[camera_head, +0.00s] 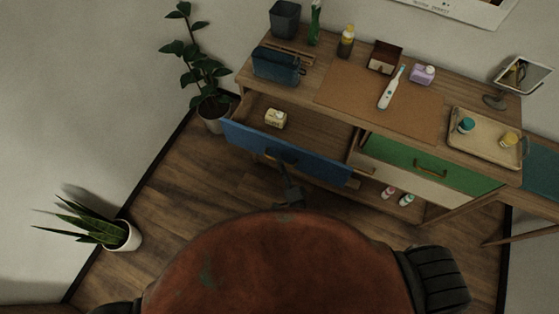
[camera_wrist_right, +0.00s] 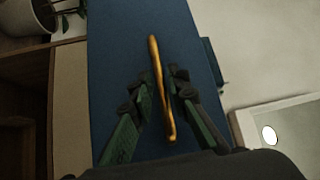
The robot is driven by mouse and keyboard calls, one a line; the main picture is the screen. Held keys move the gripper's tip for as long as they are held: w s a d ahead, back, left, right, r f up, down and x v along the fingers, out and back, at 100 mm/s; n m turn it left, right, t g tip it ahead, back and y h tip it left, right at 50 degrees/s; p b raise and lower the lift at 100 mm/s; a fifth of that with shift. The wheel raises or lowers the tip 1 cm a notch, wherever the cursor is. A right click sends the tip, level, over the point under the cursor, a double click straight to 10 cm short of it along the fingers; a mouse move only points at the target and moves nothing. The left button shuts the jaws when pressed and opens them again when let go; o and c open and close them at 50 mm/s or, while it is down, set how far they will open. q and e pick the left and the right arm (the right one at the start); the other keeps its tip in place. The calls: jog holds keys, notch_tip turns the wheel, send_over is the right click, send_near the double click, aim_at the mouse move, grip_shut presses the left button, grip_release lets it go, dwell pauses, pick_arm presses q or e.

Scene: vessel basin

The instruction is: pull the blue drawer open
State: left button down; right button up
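The blue drawer (camera_head: 250,137) stands pulled out from the left part of the desk, and its inside shows from above. A small cream-coloured box or bottle (camera_head: 276,118) lies in it. In the right wrist view the blue front (camera_wrist_right: 118,60) fills the middle, with a long gold handle (camera_wrist_right: 157,75) on it. My right gripper (camera_head: 290,188) is low in front of the drawer front. In the wrist view its fingers (camera_wrist_right: 160,88) are apart, one on each side of the handle, with gaps visible beside it. My left gripper is not in view.
A green drawer (camera_head: 400,160) is beside the blue one. On the desktop (camera_head: 335,80) are a blue case (camera_head: 276,66), an electric toothbrush (camera_head: 391,88) and a tray (camera_head: 455,145). Potted plants (camera_head: 122,236) stand at the left wall. Floor is open at the left.

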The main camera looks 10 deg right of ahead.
jog(key=v, duration=1.1)
jog(key=shift+s+d, duration=0.1)
jog(key=s+d+f+n+g, duration=0.3)
jog(key=s+f, duration=0.1)
jog(key=f, duration=0.6)
jog(key=s+d+f+n+g+h, duration=0.1)
jog(key=s+d+f+n+g, duration=0.25)
jog(key=f, duration=0.65)
jog(key=s+d+f+n+g, duration=0.3)
jog(key=s+d+f+n, duration=0.1)
jog(key=f, duration=0.6)
jog(key=s+d+f+n+g+h, duration=0.1)
jog(key=s+d+f+g, duration=0.2)
jog(key=s, duration=0.6)
jog(key=s+d+f+n+g+h, duration=0.1)
jog(key=s+d+f+n+g, duration=0.1)
jog(key=s+d+f, duration=0.3)
jog(key=s+d+f+n+g+h, duration=0.1)
jog(key=s+d+f+g, duration=0.3)
jog(key=s, duration=1)
jog(key=shift+f+n, duration=0.65)
jog(key=shift+f, duration=0.3)
